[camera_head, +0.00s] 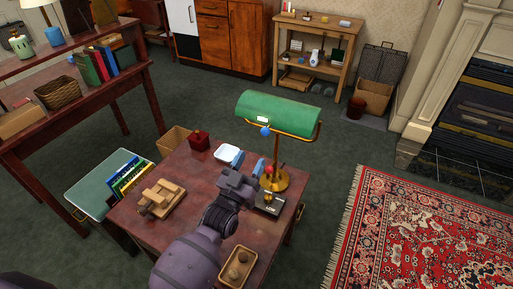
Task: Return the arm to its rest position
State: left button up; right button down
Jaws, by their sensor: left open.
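My left arm comes up from the bottom middle over a small dark red wooden table (205,180). Its gripper (249,164) is above the table, pointing away from me, with its blue-tipped fingers apart and nothing visible between them. It is left of the brass stem of a green-shaded lamp (278,112) and near a white and blue item (228,153). How close the fingers are to these is hard to tell. My right gripper does not show.
The table also bears a wooden block object (160,199), a dark red box (199,141), a black item (269,203) and a small wooden tray (249,265). A shelf unit (120,82) stands at left. A patterned rug (420,235) lies on clear floor at right.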

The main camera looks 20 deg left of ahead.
pick_arm(q)
jog(key=shift+s+a+f, duration=0.1)
jog(key=shift+s+f, duration=0.15)
jog(key=shift+s, duration=0.4)
jog(key=shift+f, duration=0.1)
jog(key=s+a+f+g+y, duration=0.1)
jog(key=s+a+f+g, duration=0.2)
jog(key=s+f, duration=0.2)
jog(key=s+a+f+g+y, duration=0.1)
jog(key=s+a+f+g, duration=0.3)
jog(key=s, duration=0.8)
jog(key=s+a+f+n+g+y, duration=0.1)
jog(key=s+a+f+g+y, duration=0.1)
jog(key=s+a+f+g, duration=0.2)
jog(key=s+f, duration=0.2)
jog(key=s, duration=0.2)
jog(key=shift+s+p, duration=0.4)
